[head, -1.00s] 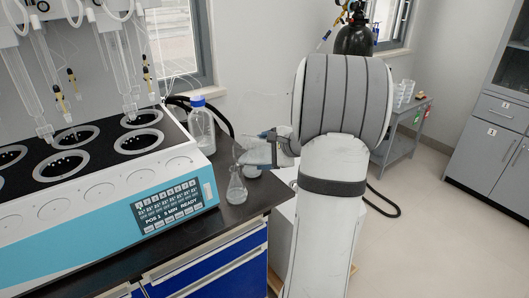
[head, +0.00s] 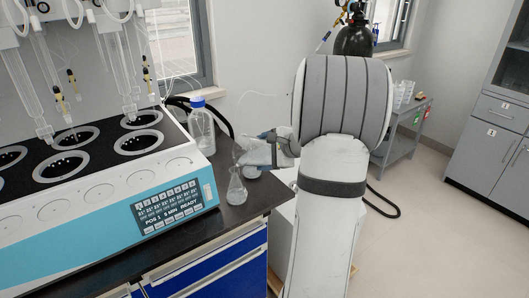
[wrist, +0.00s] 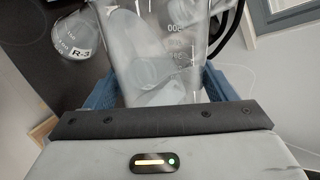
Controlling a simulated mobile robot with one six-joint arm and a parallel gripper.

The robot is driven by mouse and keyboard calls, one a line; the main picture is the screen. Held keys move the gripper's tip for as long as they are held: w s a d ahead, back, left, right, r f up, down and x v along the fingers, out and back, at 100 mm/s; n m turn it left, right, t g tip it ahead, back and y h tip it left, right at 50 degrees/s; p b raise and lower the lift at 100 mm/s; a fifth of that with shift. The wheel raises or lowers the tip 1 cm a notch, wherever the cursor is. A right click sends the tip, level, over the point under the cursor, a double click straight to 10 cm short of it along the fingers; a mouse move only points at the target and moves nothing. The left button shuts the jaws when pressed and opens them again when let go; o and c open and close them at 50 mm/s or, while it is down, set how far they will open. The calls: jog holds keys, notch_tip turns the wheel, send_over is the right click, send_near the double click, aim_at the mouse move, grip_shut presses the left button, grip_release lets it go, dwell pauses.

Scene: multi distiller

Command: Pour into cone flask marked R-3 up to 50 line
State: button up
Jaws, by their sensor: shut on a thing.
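The cone flask (head: 237,188) stands upright on the dark bench near its front right corner. In the wrist view the flask (wrist: 82,40) is at the upper left, with an R-3 label facing up. My gripper (head: 268,148) is beside and above the flask, to its right. It is shut on a clear graduated beaker (wrist: 185,45), which shows between the blue fingers in the wrist view. In the head view the beaker (head: 255,154) looks tilted left toward the flask. I cannot make out the liquid levels or any pouring stream.
A large bottle with a blue cap (head: 201,128) stands behind the flask. The multi distiller (head: 90,210) fills the left of the bench, close to the flask.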

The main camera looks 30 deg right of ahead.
jog(key=shift+d+f+m+y+b, duration=0.15)
jog(key=shift+f+m+y+b, duration=0.2)
jog(key=shift+f, duration=0.4)
jog(key=shift+f+m+t+y+b, duration=0.3)
jog(key=shift+f+m+y, duration=0.25)
jog(key=shift+f+y, duration=0.1)
jog(key=shift+r, duration=0.15)
jog(key=shift+d+r, duration=0.1)
jog(key=shift+r, duration=0.1)
jog(key=d+r+p, duration=0.3)
jog(key=shift+d+r, duration=0.15)
jog(key=shift+d, duration=0.25)
